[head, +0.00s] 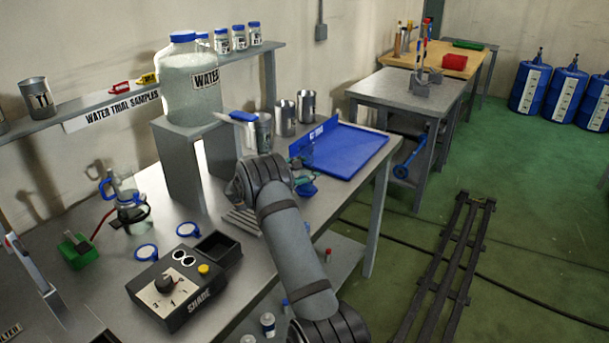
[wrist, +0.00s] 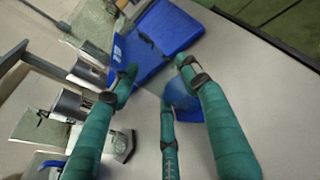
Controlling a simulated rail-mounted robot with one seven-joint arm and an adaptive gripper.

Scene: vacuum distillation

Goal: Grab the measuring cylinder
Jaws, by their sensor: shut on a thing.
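My gripper (wrist: 158,75) has teal fingers with dark joints. In the wrist view its fingers are around a blue rounded piece (wrist: 182,95), which looks like the base of the measuring cylinder. The rest of the cylinder is hard to make out between the fingers. In the head view my gripper (head: 303,179) is low over the right part of the bench, mostly behind my arm, and the blue piece (head: 308,191) shows beside its fingers. I cannot tell whether the piece touches the bench.
A blue tray (head: 355,152) lies close beyond my gripper. Metal beakers (head: 284,119) stand to its left, near a large jar (head: 192,88) on a stand. A control box (head: 180,290) and glassware (head: 128,200) are further left. The bench's front edge is on the right.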

